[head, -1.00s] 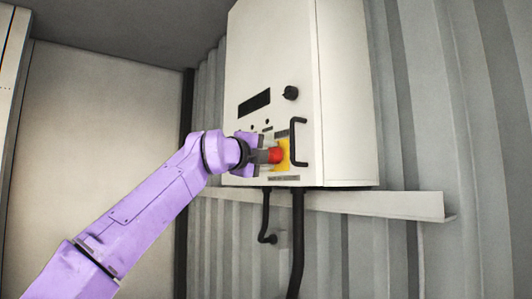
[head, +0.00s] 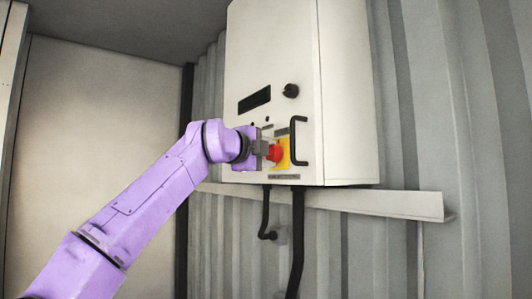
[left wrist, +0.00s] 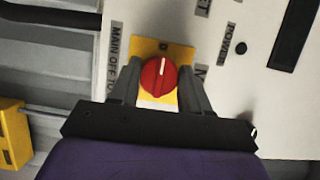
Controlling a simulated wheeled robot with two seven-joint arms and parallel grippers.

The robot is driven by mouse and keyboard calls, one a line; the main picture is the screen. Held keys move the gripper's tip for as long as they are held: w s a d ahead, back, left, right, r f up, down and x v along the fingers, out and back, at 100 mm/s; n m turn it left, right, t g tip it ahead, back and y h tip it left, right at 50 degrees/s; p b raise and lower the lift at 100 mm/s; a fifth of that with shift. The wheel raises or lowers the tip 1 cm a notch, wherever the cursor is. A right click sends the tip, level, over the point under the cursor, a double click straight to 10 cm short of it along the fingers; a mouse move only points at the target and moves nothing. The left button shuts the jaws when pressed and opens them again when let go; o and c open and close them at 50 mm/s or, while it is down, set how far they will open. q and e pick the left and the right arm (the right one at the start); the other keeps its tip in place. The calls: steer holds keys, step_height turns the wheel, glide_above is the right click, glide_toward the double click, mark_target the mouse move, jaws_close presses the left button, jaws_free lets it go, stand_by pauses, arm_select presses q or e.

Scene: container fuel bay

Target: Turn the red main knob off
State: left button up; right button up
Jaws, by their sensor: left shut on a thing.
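The red main knob (head: 275,152) sits on a yellow plate (head: 284,158) low on the front of the white cabinet (head: 275,50). In the left wrist view the red knob (left wrist: 158,76) shows a white pointer line directed toward the top of that picture, on its yellow plate (left wrist: 150,47). My left gripper (head: 267,150) is at the knob, with one grey finger on each side of it in the left wrist view (left wrist: 158,82). It is shut on the knob. My right gripper is in neither view.
A black handle (head: 293,142) stands out from the cabinet just right of the knob. A small black knob (head: 291,91) and a dark display (head: 254,101) are above. A ledge (head: 390,204) and black cables (head: 297,240) are below.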

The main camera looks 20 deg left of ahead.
arm_select(q)
steer(key=o, duration=0.9)
steer(key=shift+s+r, duration=0.1)
steer(key=shift+r, duration=0.25)
steer(key=shift+o, duration=0.8)
steer(key=shift+d+f, duration=0.1)
steer(key=shift+f, duration=0.05)
steer(key=b+v, duration=0.6)
steer(key=v, duration=0.4)
steer(key=shift+s, duration=0.2)
